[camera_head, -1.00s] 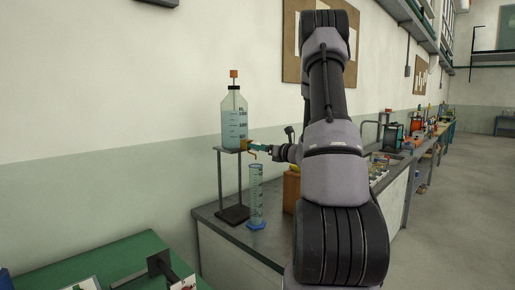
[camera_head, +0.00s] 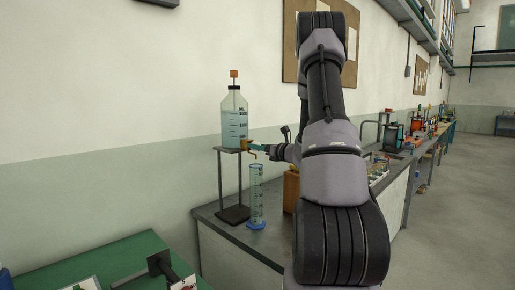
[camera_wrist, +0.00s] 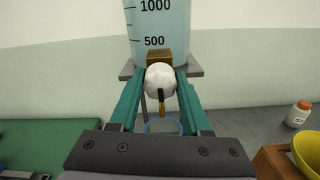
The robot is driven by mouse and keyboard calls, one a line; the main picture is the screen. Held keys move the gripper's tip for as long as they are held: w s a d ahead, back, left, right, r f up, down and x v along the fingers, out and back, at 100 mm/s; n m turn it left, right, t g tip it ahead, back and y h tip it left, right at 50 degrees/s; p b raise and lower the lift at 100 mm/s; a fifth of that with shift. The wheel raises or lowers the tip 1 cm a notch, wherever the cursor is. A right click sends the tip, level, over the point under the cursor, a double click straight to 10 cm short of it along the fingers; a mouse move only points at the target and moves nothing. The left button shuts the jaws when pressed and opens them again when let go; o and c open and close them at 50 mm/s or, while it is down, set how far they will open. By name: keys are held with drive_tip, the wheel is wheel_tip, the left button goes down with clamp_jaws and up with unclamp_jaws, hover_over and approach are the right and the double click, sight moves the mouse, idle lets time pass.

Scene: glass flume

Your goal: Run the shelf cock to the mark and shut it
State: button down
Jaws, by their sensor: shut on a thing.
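A clear bottle (camera_head: 234,122) of pale blue liquid stands on a raised shelf stand (camera_head: 220,182). The bottle also shows in the wrist view (camera_wrist: 158,22), with marks 500 and 1000. A brass cock (camera_head: 246,145) sits low on the bottle's front. In the wrist view, its white round handle (camera_wrist: 160,78) lies between the teal fingers of my gripper (camera_wrist: 159,84), shut on it. The brass spout (camera_wrist: 162,103) points down over the rim of a graduated cylinder (camera_head: 256,192) with a blue foot. I cannot tell its liquid level or the mark.
A wooden block (camera_head: 291,190) stands right of the cylinder on the grey bench (camera_head: 225,238). In the wrist view, a yellow bowl (camera_wrist: 308,152) and a small white jar (camera_wrist: 298,114) with an orange lid are at the right. A green table (camera_head: 105,262) is at the lower left.

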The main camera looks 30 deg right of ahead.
drive_tip(key=n, duration=0.4)
drive_tip(key=shift+n, duration=2.1)
drive_tip(key=shift+c, duration=1.9)
unclamp_jaws()
drive_tip(key=shift+s, duration=0.15)
drive_tip(key=v, duration=1)
drive_tip(key=shift+s, duration=0.3)
drive_tip(key=shift+d, duration=0.15)
